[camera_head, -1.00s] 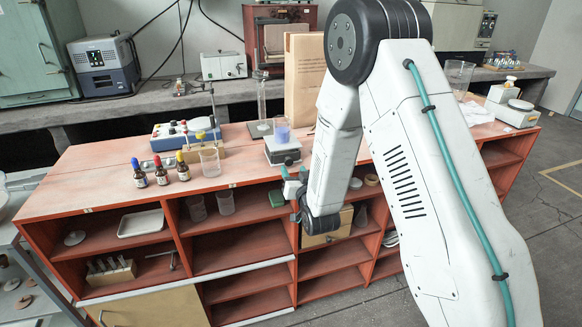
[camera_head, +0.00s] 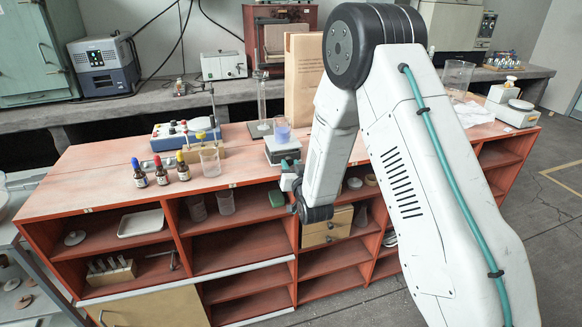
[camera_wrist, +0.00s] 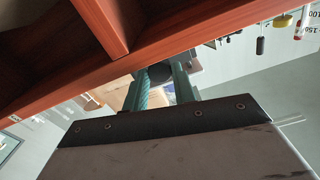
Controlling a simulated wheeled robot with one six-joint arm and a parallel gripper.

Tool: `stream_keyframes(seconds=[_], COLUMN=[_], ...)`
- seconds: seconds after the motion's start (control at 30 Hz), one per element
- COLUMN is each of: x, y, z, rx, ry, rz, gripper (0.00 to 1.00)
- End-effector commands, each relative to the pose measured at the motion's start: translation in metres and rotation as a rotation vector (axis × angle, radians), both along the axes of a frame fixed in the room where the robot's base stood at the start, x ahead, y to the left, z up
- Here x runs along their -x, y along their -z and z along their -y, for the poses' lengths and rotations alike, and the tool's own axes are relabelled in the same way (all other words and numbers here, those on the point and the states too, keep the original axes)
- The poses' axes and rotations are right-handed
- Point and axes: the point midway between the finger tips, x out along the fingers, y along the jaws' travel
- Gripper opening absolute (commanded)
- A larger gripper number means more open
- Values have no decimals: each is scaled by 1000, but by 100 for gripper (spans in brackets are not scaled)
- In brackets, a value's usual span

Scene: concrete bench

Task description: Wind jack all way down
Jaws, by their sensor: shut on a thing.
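The lab jack (camera_head: 280,148) stands on the red bench top near its front edge, a small light-coloured block in the head view. A beaker with blue-violet contents (camera_head: 282,131) stands on it. My gripper (camera_head: 290,163) is at the front of the jack, with its teal fingers pointing up towards it. In the wrist view my gripper (camera_wrist: 161,84) has a finger on each side of a dark round knob (camera_wrist: 160,73) and is shut on it. The jack's lower front is partly hidden by my fingers, so its exact height is hard to tell.
Dropper bottles (camera_head: 161,170), a beaker (camera_head: 210,162) and a blue device (camera_head: 184,134) stand left of the jack. A paper bag (camera_head: 303,80) and a glass cylinder (camera_head: 262,100) stand behind. The red bench edge (camera_wrist: 190,42) runs close by my gripper.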

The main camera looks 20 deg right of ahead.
Motion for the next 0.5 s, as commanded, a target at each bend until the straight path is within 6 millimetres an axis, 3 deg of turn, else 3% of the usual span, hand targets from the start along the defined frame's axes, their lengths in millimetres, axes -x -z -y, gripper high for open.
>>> stream_keyframes(seconds=[0.5], x=[0], y=[0], z=[0], rx=[285], ry=[0], rz=[0], gripper=[4])
